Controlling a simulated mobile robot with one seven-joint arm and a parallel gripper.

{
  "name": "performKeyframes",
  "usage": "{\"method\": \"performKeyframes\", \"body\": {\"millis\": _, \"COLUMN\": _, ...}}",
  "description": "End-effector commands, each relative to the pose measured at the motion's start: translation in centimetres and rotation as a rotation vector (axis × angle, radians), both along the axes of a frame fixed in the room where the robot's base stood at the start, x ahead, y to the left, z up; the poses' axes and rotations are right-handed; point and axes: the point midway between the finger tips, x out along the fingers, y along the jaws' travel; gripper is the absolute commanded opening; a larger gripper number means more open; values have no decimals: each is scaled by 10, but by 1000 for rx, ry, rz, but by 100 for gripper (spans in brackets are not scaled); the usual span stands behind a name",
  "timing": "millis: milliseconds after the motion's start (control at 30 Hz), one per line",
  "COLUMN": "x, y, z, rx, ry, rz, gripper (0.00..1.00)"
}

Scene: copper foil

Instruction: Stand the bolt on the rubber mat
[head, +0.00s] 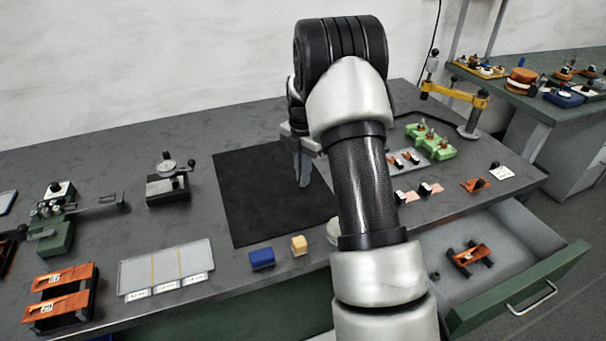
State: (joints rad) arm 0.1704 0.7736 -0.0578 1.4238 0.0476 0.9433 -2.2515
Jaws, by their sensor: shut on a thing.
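The black rubber mat (262,215) lies flat on the grey workbench, left of my arm. My gripper (304,172) is over the right part of the mat, pointing down, with its fingers shut on the bolt. The bolt itself is hidden by the fingers and my wrist, so its tilt and its gap to the mat cannot be told. My arm also covers the mat's right edge.
A blue block (262,259) and a yellow block (299,246) sit along the mat's front edge. A divided tray (166,268) lies at left. The open drawer (520,235) juts out at right. The mat's left part is clear.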

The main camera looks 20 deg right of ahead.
Motion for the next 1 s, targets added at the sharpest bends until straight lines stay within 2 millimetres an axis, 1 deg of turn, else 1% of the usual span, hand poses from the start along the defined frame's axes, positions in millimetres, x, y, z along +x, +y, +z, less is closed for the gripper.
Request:
{"method": "performKeyframes", "body": {"millis": 167, "x": 0, "y": 0, "z": -3, "rx": 0, "ry": 0, "rz": 0, "gripper": 0}}
{"method": "performKeyframes", "body": {"millis": 200, "x": 0, "y": 0, "z": -4, "rx": 0, "ry": 1, "rz": 0, "gripper": 10}}
{"method": "performKeyframes", "body": {"millis": 267, "x": 0, "y": 0, "z": -3, "rx": 0, "ry": 1, "rz": 1, "gripper": 20}}
{"method": "performKeyframes", "body": {"millis": 300, "x": 0, "y": 0, "z": -3, "rx": 0, "ry": 1, "rz": 1, "gripper": 27}}
{"method": "performKeyframes", "body": {"millis": 567, "x": 0, "y": 0, "z": -2, "rx": 0, "ry": 1, "rz": 0, "gripper": 27}}
{"method": "performKeyframes", "body": {"millis": 633, "x": 0, "y": 0, "z": 0, "rx": 0, "ry": 0, "rz": 0, "gripper": 27}}
{"method": "performKeyframes", "body": {"millis": 767, "x": 1, "y": 0, "z": 14, "rx": 0, "ry": -2, "rz": 0, "gripper": 27}}
{"method": "performKeyframes", "body": {"millis": 867, "x": 1, "y": 0, "z": 33, "rx": -1, "ry": -4, "rz": 1, "gripper": 27}}
{"method": "performKeyframes", "body": {"millis": 1000, "x": 1, "y": -1, "z": 65, "rx": -1, "ry": -4, "rz": -1, "gripper": 27}}
